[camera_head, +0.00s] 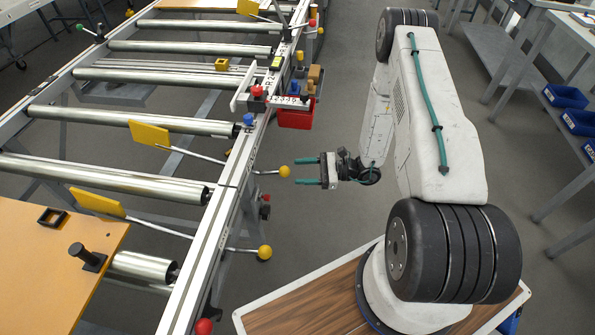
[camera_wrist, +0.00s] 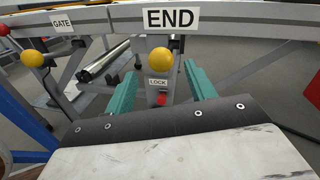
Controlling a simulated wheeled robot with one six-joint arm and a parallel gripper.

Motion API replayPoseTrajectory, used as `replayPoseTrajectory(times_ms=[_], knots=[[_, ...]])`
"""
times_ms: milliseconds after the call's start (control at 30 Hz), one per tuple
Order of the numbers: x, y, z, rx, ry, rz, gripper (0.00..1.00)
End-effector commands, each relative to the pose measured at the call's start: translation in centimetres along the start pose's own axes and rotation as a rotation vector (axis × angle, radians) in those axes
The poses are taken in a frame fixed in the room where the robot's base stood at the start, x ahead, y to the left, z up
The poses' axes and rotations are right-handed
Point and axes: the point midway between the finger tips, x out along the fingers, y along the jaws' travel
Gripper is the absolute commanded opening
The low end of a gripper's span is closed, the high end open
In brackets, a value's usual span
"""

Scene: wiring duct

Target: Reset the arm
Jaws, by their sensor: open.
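My gripper (camera_head: 316,171) is open and empty in the head view, with its two green fingers pointing left. It hangs in free space to the right of the conveyor rail (camera_head: 229,193), close to a lever's yellow ball knob (camera_head: 284,171) but apart from it. In the wrist view, my gripper (camera_wrist: 160,88) shows its two green fingers spread wide with nothing gripped. A yellow knob (camera_wrist: 160,61) shows between and beyond the fingers, below a sign reading END (camera_wrist: 171,18). My white arm is folded above my base in the head view.
A second yellow knob (camera_head: 265,252) on a lever sticks out nearer the front. A red bin (camera_head: 296,115) hangs on the rail. A wooden board (camera_head: 48,265) with a black peg lies at the lower left. Workbenches with blue bins (camera_head: 565,96) stand at the right.

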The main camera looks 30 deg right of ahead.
Motion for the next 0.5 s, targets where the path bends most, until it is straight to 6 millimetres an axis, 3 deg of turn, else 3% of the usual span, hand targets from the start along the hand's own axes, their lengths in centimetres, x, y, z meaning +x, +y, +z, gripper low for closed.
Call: replayPoseTrajectory(times_ms=[367, 500], knots=[[0.1, 0.0, 0.0, 0.0, 0.0, 0.0, 0.55], [0.3, -0.3, 1.1, -0.018, -0.001, 0.028, 0.55]])
